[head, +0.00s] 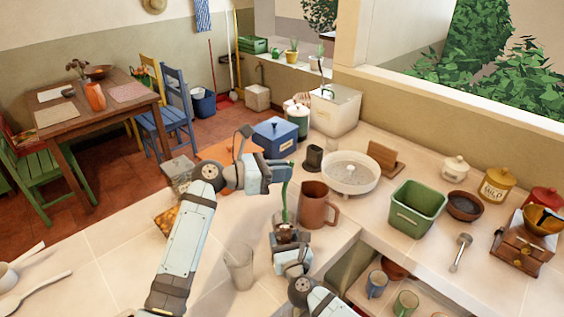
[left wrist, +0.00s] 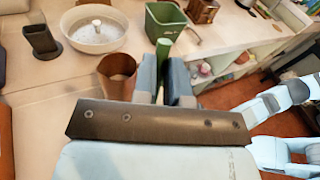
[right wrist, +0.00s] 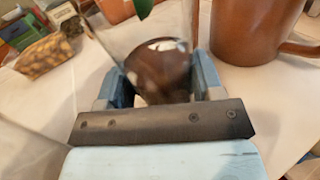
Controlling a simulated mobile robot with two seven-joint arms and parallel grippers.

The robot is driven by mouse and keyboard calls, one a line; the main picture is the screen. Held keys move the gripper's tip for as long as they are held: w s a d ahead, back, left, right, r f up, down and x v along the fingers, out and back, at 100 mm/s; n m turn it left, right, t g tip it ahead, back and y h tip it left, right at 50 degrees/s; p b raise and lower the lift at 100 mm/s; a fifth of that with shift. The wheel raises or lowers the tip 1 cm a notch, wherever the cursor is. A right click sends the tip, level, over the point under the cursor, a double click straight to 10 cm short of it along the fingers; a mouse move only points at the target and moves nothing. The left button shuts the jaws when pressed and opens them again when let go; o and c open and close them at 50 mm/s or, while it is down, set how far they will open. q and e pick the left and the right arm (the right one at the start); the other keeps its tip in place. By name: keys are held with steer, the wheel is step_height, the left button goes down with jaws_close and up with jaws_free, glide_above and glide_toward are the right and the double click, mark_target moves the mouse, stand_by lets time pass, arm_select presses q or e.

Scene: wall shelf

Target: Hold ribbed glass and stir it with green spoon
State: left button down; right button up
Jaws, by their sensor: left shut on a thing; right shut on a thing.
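My left gripper (head: 284,174) is shut on the green spoon (head: 286,200), which hangs roughly upright. The spoon's handle shows between the fingers in the left wrist view (left wrist: 163,48). My right gripper (head: 290,247) is shut on the ribbed glass (head: 286,233). In the right wrist view the glass (right wrist: 158,62) stands between the fingers, clear, with dark brown contents in its lower part. The spoon's lower part reaches the mouth of the glass in the head view. A green bit of it (right wrist: 143,7) shows at the top of the right wrist view. I cannot tell how deep its tip is.
A brown mug (head: 316,206) stands close right of the held glass. An empty clear glass (head: 239,268) stands to its left. A white round bowl (head: 350,185), dark cup (head: 313,158) and green bin (head: 415,212) are behind.

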mark_target(282, 191)
arm_select(q)
steer(key=shift+s+a+f, duration=0.15)
steer(key=shift+f, duration=1.25)
steer(key=shift+s+a+f, duration=0.1)
steer(key=shift+f, duration=1.25)
steer(key=shift+s+a, duration=0.2)
